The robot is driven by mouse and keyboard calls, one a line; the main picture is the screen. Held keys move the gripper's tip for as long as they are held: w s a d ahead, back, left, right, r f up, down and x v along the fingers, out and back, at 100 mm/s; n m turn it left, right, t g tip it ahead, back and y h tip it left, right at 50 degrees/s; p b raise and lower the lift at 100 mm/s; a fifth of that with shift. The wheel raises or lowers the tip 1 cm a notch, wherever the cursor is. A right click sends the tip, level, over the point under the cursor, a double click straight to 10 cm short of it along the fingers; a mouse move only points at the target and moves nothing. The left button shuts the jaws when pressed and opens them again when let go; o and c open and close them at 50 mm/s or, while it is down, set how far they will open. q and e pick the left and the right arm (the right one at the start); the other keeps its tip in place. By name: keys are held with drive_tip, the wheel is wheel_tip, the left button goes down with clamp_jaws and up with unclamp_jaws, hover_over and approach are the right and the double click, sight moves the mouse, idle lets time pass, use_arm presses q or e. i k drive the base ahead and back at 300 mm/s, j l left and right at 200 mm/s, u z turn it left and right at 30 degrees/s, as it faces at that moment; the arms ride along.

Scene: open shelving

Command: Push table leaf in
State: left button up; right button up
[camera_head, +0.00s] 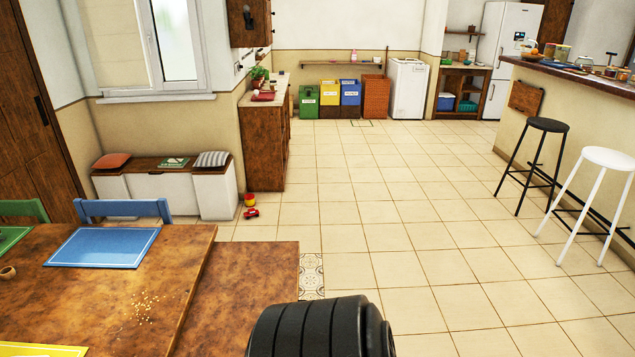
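A brown wooden table (165,300) fills the lower left. Its leaf (245,280) sticks out on the right side, a little lower than the main top, with a wide part of its surface bare. A black ribbed rounded part of mine shows at the bottom middle, in front of the leaf's near right corner. Neither gripper's fingers can be seen. The near end of the leaf is cut off by the bottom of the picture.
On the table lie a blue placemat (102,248), a yellow placemat (40,350) and scattered crumbs (144,306). A blue chair (122,208) stands behind it. A red toy car (251,213) lies on the floor. The tiled floor to the right is clear up to the stools (545,125).

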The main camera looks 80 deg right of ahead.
sight(239, 280)
drive_tip(key=k+z, duration=0.15)
drive_tip(key=z, duration=0.3)
drive_tip(key=k+l+z, duration=0.1)
drive_tip(key=z, duration=0.3)
drive_tip(key=k+l+z, duration=0.1)
drive_tip(key=z, duration=1.3)
